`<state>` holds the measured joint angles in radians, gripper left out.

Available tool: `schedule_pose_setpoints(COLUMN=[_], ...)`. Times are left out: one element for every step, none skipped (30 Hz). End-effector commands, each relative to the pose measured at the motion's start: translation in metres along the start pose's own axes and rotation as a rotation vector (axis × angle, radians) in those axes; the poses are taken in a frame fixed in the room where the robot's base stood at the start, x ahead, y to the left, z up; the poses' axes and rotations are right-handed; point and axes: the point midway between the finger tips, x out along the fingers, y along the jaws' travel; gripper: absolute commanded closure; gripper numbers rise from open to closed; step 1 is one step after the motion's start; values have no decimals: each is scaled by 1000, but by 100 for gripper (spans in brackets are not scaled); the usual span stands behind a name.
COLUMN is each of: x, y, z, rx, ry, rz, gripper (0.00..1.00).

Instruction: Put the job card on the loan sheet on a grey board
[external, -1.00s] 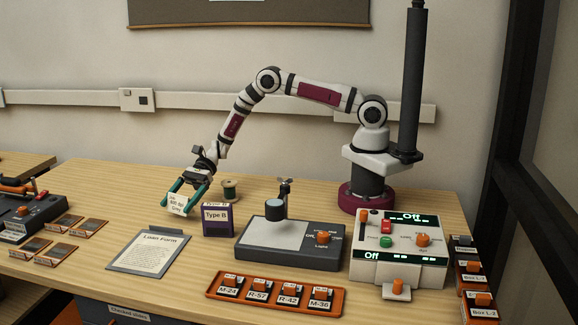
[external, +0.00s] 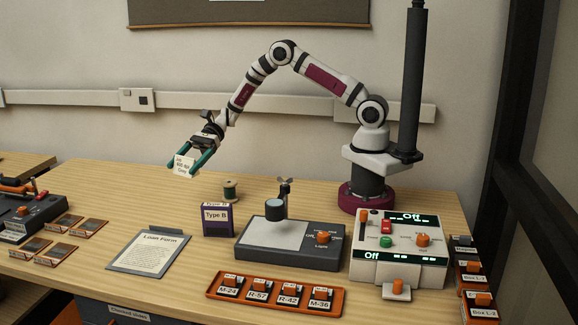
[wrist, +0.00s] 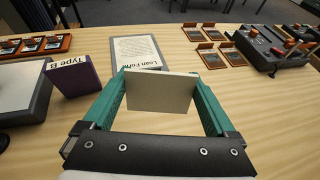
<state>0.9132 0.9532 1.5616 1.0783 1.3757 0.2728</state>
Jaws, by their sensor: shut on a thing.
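My gripper (external: 190,163) is shut on a small white card (external: 184,166) with printed lines, held in the air above the table behind the loan form. In the wrist view the card's blank back (wrist: 160,91) shows between the two teal fingers. The loan sheet (external: 150,252), headed "Loan Form", lies on a grey board (external: 116,267) with a clip at its top, on the table in front of my gripper. In the wrist view the sheet (wrist: 137,52) is partly hidden behind the card.
A purple "Type B" box (external: 217,221) stands right of the board, with a thread spool (external: 231,190) behind it. Further right are a grey lamp device (external: 270,250), an orange tray (external: 215,291) and a control box (external: 400,270). Small slide holders (external: 58,255) lie to the left.

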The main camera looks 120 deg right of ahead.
Motion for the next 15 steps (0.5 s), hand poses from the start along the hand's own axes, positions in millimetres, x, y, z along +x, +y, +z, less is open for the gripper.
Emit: schedule_pose_setpoints(x=[18, 29, 43, 53, 61, 71, 76, 82, 90, 98, 107, 120, 131, 142, 156], y=[4, 5, 8, 10, 12, 14, 16, 18, 20, 23, 26, 31, 35, 39, 43], z=[8, 13, 19, 24, 28, 32, 34, 35, 35, 34, 32, 30, 27, 25, 23], rx=[3, 8, 16, 22, 29, 38, 44, 48, 53, 55, 57, 57, 56, 56, 56], ry=[0, 0, 1, 2, 2, 5, 6, 7, 8, 9, 11, 10, 11, 11, 11], rz=[-10, -20, -35, -46, -56, -67, -74, -80, -83, -85, -84, -84, -83, -83, -83], gripper=[60, 60, 60, 60, 60, 60, 60, 60, 60, 60, 60, 60, 60, 60, 60])
